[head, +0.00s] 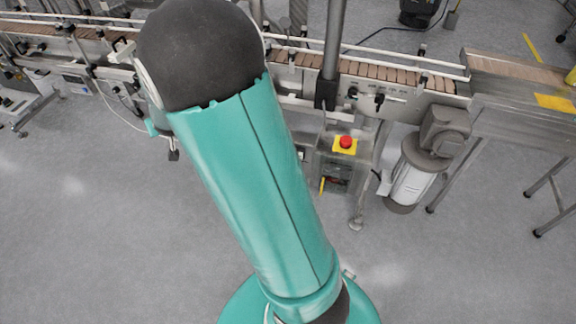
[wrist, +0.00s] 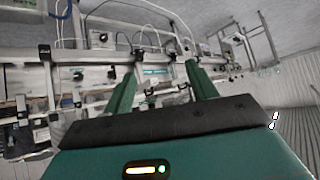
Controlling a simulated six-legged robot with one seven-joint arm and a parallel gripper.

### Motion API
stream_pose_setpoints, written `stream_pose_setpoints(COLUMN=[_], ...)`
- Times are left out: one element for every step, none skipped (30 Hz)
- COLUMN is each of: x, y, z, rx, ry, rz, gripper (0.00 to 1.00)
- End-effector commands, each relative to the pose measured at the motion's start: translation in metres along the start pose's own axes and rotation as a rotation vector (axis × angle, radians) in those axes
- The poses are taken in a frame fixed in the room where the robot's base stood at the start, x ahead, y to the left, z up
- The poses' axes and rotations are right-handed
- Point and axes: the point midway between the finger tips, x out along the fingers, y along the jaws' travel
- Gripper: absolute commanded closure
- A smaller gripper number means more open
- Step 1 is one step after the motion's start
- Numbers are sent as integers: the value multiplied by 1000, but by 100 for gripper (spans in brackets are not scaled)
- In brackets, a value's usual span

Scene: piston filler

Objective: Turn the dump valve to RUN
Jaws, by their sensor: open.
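My gripper (wrist: 162,78) shows in the wrist view. Its two green fingers are spread apart, with nothing held between them. Beyond the fingers is a blurred line of metal machinery (wrist: 90,75) with small fittings, tubes and cables. I cannot pick out the dump valve or its RUN marking in either view. In the head view my own arm covers the middle of the machine, and my gripper is hidden behind it.
A conveyor (head: 385,72) runs across the back in the head view. A red stop button (head: 346,142) on a yellow plate tops a low box. A motor (head: 412,172) stands right of it. A metal table (head: 520,100) is at the right. The grey floor (head: 110,220) in front is clear.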

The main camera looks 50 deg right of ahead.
Motion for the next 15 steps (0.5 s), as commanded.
stream_pose_setpoints(x=[25,38,54,66,77,92,102,113,126,135,144,155,163,170,179], y=[14,22,33,41,49,60,69,78,90,99,108,120,129,139,152], z=[9,12,18,22,26,34,40,47,56,64,71,82,91,101,113], rx=[11,15,20,22,23,25,24,23,20,17,12,5,-2,-9,-20], ry=[10,22,38,50,62,76,87,98,114,123,134,148,159,168,181], rz=[39,60,90,113,136,167,191,216,250,275,300,335,361,388,423], gripper=[42,42,42,42,42,42,42,42,42,42,42,42,42,42,42])
